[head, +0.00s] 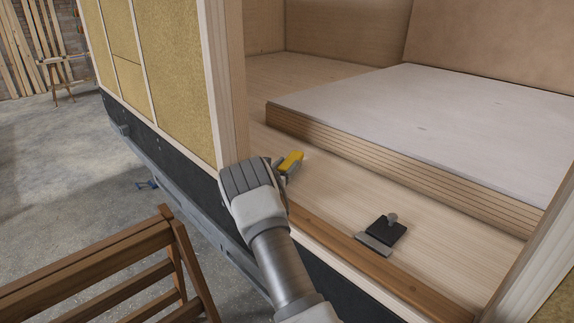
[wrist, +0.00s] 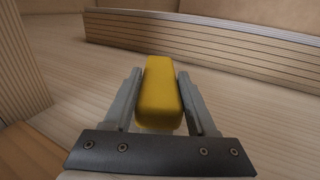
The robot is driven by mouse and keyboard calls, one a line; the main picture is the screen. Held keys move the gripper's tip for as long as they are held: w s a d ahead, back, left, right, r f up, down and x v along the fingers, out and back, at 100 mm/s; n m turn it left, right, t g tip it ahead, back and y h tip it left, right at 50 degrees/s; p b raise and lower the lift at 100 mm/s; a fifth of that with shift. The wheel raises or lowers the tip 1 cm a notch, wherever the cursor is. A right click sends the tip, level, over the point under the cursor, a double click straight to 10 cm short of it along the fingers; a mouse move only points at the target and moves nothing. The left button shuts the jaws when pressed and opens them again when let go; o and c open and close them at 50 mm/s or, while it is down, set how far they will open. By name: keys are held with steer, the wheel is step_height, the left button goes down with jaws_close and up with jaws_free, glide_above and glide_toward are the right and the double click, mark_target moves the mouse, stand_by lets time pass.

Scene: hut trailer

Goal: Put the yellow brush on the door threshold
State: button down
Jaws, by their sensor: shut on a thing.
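The yellow brush (head: 291,162) shows as a small yellow block at the tip of my gripper (head: 281,166) in the head view. In the wrist view the yellow brush (wrist: 160,92) lies between the two grey fingers of my gripper (wrist: 161,98), which are shut on it. Any bristles are hidden. The door threshold (head: 350,254) is a brown wooden strip along the front edge of the trailer doorway. My gripper is over the pale wooden floor just inside the doorway, near the left door post (head: 229,90). I cannot tell whether the brush touches the floor.
A dark scraper-like tool (head: 386,230) lies on the trailer floor (head: 440,245) to the right, near the threshold. A raised platform with a pale top (head: 430,115) stands behind. A brown wooden bench (head: 100,270) stands outside at the lower left. Floor between gripper and tool is clear.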

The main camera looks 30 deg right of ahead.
steer(key=shift+r, duration=0.1)
steer(key=shift+f, duration=0.2)
steer(key=shift+c, duration=1)
jaws_free()
steer(key=shift+r, duration=0.15)
